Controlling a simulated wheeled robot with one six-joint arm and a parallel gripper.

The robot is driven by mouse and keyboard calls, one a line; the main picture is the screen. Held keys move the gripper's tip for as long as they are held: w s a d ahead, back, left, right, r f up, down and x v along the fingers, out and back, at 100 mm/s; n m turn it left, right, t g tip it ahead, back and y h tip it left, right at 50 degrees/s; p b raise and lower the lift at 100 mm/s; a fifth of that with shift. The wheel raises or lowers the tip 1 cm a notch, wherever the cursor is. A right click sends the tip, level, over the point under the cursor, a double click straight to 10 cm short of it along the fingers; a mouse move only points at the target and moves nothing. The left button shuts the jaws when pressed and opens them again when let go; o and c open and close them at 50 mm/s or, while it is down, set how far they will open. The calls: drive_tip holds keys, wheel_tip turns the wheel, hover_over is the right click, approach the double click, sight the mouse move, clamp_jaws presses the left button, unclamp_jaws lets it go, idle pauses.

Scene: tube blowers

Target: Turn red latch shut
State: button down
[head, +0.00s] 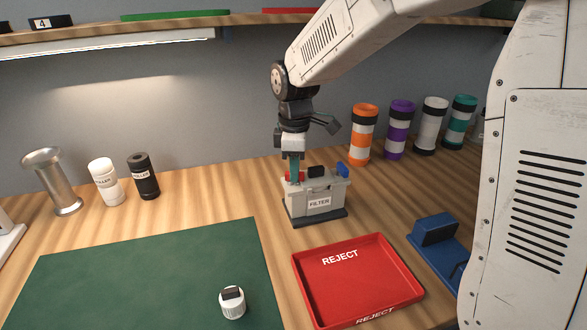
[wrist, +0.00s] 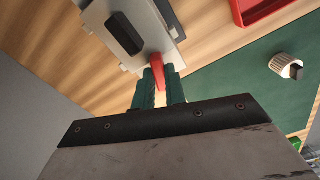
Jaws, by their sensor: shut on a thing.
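The red latch (wrist: 157,70) sticks out from one end of the grey filter box (wrist: 148,22), between my gripper's fingers in the wrist view. In the head view the red latch (head: 301,175) shows at the box's left end, partly hidden by my gripper (head: 294,178). My gripper (wrist: 160,88), with green fingers, is shut on the red latch. The box, labelled FILTER (head: 318,203), stands upright on a dark base on the bench. A black part (head: 318,171) is on its top and a blue latch (head: 342,169) is at its right end.
A red REJECT tray (head: 403,268) lies in front of the box, with a blue holder (head: 437,232) to its right. A green mat (head: 150,280) carries a white knob-like part (head: 232,303). Several banded tubes (head: 363,135) stand behind.

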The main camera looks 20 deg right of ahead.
drive_tip(key=shift+w+n, duration=0.2)
drive_tip(key=shift+n, duration=1.7)
drive_tip(key=c, duration=1.4)
unclamp_jaws()
drive_tip(key=shift+c, duration=0.2)
wheel_tip(320, 180, up, 8)
drive_tip(key=shift+f, duration=0.1)
